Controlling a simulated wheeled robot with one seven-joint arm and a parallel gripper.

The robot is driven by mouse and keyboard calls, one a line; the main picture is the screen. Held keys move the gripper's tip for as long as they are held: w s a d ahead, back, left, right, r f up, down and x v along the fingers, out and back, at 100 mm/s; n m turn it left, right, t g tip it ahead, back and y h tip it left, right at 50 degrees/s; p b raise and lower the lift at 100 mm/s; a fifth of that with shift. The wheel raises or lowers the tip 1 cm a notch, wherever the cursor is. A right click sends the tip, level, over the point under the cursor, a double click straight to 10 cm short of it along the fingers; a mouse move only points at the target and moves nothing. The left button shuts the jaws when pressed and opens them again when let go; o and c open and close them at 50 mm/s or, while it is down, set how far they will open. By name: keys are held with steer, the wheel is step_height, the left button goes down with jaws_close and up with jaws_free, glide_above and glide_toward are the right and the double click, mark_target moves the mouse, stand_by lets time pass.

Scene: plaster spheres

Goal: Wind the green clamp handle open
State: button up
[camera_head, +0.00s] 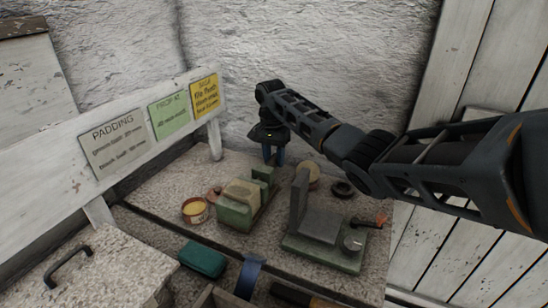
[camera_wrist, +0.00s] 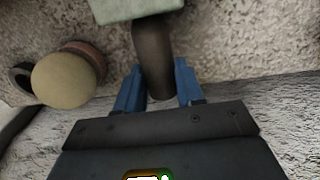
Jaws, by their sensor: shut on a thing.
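The green clamp (camera_head: 236,217) stands on the speckled bench, with a tan block (camera_head: 241,193) between its jaws. A corner of the clamp also shows at the top of the wrist view (camera_wrist: 130,9). Its dark, rounded handle (camera_wrist: 153,55) sticks out from the clamp's far end, between my two blue fingers. My gripper (camera_head: 272,155) points down behind the clamp, near the wall, and is shut on the handle; it also shows in the wrist view (camera_wrist: 158,88). In the head view the handle is hidden behind the clamp and fingers.
A grey-green fixture (camera_head: 322,250) with an upright plate and an orange-tipped lever stands to the right. A round tan-topped pot (camera_wrist: 64,82) and a dark ring (camera_head: 342,188) lie near my gripper. A yellow-filled tin (camera_head: 195,210) and a teal box (camera_head: 203,259) are at left.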

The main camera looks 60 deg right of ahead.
steer(key=c, duration=0.4)
steer(key=shift+o, duration=0.2)
steer(key=shift+r+t+p, duration=0.15)
steer(key=shift+t+p, duration=0.15)
steer(key=shift+p, duration=0.3)
steer(key=shift+s+p, duration=0.1)
steer(key=shift+p, duration=0.3)
steer(key=shift+s+t+p, duration=0.15)
steer(key=shift+t+p, duration=0.65)
steer(key=shift+p, duration=0.1)
steer(key=shift+s+f+t+y+p, duration=0.15)
steer(key=shift+t+p, duration=0.2)
steer(key=shift+t, duration=0.2)
steer(key=shift+f+t+y+p, duration=0.15)
steer(key=shift+t+p, duration=0.15)
steer(key=shift+t, duration=0.25)
steer(key=shift+s+d+t, duration=0.1)
steer(key=shift+s+t, duration=0.05)
steer(key=shift+t, duration=1.35)
